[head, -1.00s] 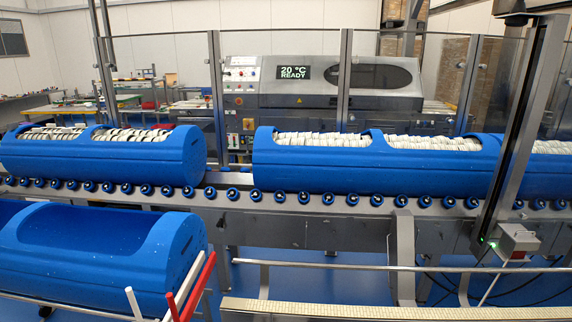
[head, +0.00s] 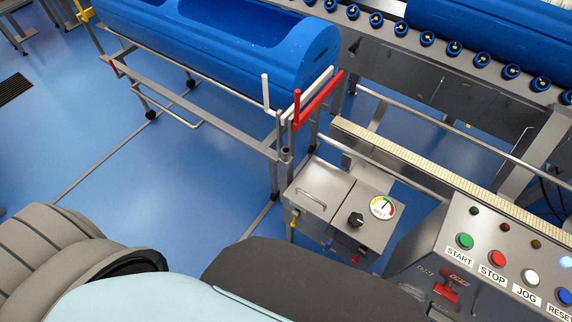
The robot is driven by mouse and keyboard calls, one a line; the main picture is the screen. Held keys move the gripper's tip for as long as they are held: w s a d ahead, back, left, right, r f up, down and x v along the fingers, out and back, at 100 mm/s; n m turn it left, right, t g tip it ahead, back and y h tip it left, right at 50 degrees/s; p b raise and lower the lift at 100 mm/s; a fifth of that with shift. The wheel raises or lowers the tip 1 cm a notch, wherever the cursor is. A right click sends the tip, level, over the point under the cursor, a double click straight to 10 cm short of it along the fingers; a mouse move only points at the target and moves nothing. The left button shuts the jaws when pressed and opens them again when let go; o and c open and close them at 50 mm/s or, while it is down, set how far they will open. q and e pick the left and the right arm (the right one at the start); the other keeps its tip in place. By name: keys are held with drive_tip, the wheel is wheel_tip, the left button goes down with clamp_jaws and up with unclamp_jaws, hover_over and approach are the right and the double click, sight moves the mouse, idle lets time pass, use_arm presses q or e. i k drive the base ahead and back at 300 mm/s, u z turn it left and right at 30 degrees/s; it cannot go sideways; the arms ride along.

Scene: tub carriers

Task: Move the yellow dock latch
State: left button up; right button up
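A yellow part (head: 84,14) is at the far left end of the cart that carries the empty blue tub (head: 225,40), at the top left edge of the head view. It is small and partly cut off, so I cannot tell whether it is the dock latch or how it is set. A small yellow piece (head: 294,218) also shows below the front of the grey metal box. Neither of my grippers is in view; nothing is seen touching these parts.
The cart frame (head: 230,138) has a red handle (head: 318,100) at its near end. The grey box (head: 345,210) with a dial stands in front, with a button panel (head: 490,265) at right. A roller conveyor (head: 440,55) runs behind. Blue floor is open at left.

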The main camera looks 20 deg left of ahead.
sight(296, 213)
drive_tip(key=z, duration=1.7)
drive_tip(key=k, duration=1.15)
drive_tip(key=u, duration=1.7)
drive_tip(key=i, duration=0.5)
drive_tip(key=u, duration=0.1)
